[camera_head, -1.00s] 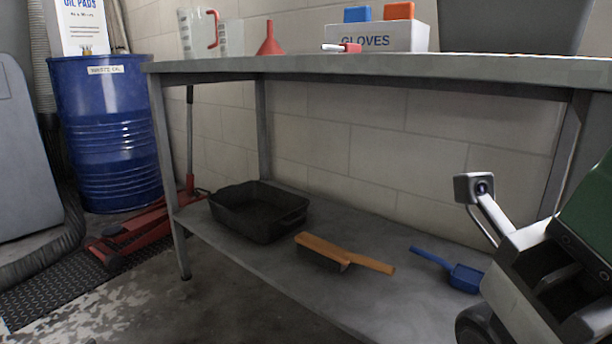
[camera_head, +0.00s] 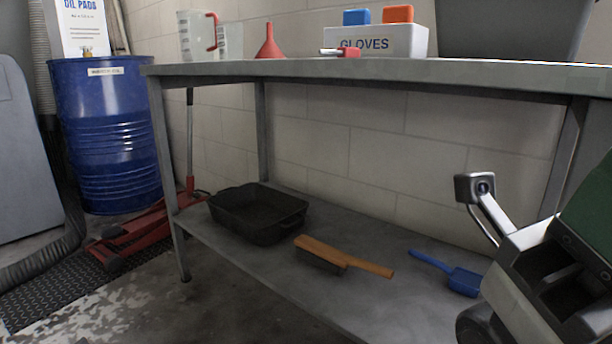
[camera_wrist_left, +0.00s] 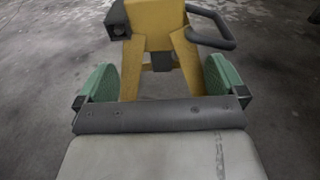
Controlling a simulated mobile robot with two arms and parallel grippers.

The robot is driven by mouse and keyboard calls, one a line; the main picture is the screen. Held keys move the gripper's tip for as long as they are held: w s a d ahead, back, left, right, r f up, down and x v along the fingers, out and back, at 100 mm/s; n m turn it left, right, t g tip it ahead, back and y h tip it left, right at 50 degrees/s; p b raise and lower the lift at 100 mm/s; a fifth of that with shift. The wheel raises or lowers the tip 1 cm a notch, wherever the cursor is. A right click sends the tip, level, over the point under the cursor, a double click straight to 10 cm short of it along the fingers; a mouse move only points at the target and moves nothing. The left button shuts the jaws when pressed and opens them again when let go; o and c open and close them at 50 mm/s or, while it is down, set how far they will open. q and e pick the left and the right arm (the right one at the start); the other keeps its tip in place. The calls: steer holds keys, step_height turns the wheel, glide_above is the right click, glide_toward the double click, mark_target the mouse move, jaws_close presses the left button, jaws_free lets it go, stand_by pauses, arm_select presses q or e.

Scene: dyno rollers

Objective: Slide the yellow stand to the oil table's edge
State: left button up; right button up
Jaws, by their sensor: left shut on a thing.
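The yellow stand (camera_wrist_left: 152,30) shows only in the left wrist view. It has splayed yellow legs and dark fittings, including a black loop handle. My left gripper (camera_wrist_left: 160,78) has its green fingers on both sides of the stand and is shut on it. The stand and left gripper are out of the head view. A grey metal table (camera_head: 380,69), seemingly the oil table, spans the head view. A white and black gripper, seemingly my right gripper (camera_head: 565,275), is cut off at the lower right, so its jaw opening is unclear.
The table's lower shelf (camera_head: 375,303) holds a black pan (camera_head: 258,220), a brush (camera_head: 345,257) and a blue scoop (camera_head: 462,280). A gloves box (camera_head: 375,42) and red funnel (camera_head: 268,45) stand on top. A blue drum (camera_head: 108,140) and red jack (camera_head: 140,235) are left.

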arm_select(q)
steer(key=shift+d+f, duration=0.1)
steer(key=shift+f, duration=0.05)
steer(key=c, duration=0.6)
steer(key=shift+w+d+f, duration=0.1)
steer(key=shift+w+d, duration=0.05)
steer(key=shift+d, duration=0.15)
jaws_close()
steer(key=w+d, duration=0.3)
steer(key=d, duration=0.6)
steer(key=shift+w+d, duration=0.2)
steer(key=shift+o, duration=1.6)
jaws_free()
